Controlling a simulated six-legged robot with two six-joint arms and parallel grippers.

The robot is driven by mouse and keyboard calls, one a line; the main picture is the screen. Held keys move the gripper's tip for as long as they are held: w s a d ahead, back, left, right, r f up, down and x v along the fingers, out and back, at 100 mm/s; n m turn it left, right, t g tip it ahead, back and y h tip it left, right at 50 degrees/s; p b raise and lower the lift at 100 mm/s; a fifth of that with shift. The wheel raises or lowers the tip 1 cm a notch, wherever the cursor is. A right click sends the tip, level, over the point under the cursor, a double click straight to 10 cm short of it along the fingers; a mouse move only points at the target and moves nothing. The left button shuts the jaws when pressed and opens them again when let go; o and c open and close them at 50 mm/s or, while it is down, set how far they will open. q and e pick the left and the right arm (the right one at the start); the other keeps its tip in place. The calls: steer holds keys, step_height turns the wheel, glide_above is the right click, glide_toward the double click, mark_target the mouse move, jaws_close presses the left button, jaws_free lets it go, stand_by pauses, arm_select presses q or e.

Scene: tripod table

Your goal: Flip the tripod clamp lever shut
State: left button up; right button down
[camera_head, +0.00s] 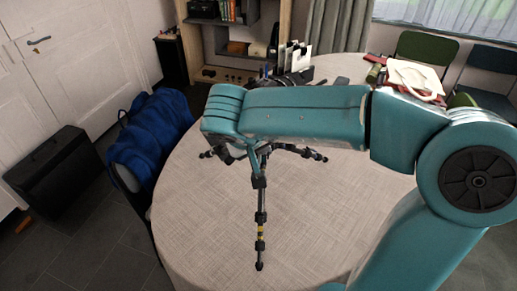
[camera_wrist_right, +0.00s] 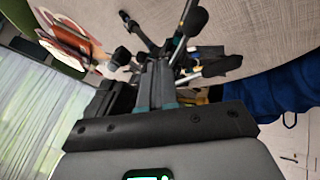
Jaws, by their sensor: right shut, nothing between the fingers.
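A dark tripod (camera_head: 260,205) stands on the round table, its legs spread; the teal forearm of my right arm covers its upper part in the head view. Its legs and dark joints also show in the right wrist view (camera_wrist_right: 215,69), just beyond my right gripper (camera_wrist_right: 158,78). The right gripper is shut and empty, its fingers close together and pointing at the tripod's middle. Whether they touch it I cannot tell. The clamp lever cannot be made out in either view. My left gripper is not in view.
The round table (camera_head: 200,225) has a pale cloth, clear at the front and left. A white bag (camera_head: 414,78) and red items lie at the back right. A dark object (camera_head: 298,77) lies behind my forearm.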

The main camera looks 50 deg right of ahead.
steer(key=shift+w+d, duration=0.3)
steer(key=shift+w, duration=0.5)
steer(key=shift+s+r, duration=0.1)
steer(key=shift+s, duration=0.05)
steer(key=shift+r+p, duration=0.1)
steer(key=shift+p, duration=0.25)
